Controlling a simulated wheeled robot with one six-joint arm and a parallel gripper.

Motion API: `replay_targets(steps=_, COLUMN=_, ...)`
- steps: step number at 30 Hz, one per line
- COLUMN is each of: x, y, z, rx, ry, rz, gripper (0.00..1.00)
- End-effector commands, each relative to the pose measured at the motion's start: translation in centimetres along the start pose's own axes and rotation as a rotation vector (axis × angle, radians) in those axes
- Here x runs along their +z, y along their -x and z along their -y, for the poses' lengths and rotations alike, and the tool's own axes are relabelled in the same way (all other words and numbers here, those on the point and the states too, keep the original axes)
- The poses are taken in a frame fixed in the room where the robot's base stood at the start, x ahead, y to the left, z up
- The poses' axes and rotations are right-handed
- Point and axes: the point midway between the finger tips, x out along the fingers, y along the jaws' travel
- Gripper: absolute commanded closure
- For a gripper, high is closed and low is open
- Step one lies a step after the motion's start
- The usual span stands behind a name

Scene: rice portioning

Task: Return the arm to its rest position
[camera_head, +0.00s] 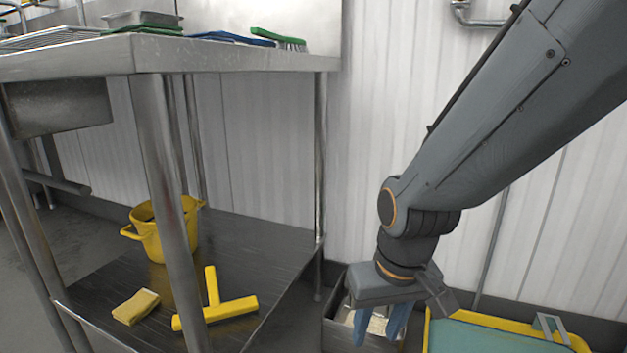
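My arm reaches in from the upper right and points down and to the left. My gripper (382,327) hangs fingers down at the lower middle. Its two blue fingers stand apart with a gap between them, and I see nothing held. Its tips are in front of a grey metal bin (333,333) with pale contents, perhaps rice; whether they are inside or above it I cannot tell.
A steel table (150,55) stands at left, with a green brush (278,38) on top. Its lower shelf (255,240) holds a yellow bucket (150,235), a yellow sponge (136,306) and a yellow squeegee (228,308). A yellow-rimmed teal container (470,337) is at lower right.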

Motion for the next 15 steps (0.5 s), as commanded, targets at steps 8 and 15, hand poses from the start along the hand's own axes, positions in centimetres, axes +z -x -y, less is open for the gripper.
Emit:
replay_targets(steps=8, x=3.7, y=7.4, z=8.3, rx=-0.071, ry=0.18, rz=0.054, gripper=0.61)
replay_targets(steps=15, x=6.7, y=11.1, z=12.2, rx=-0.109, ry=0.281, rz=0.092, gripper=0.61)
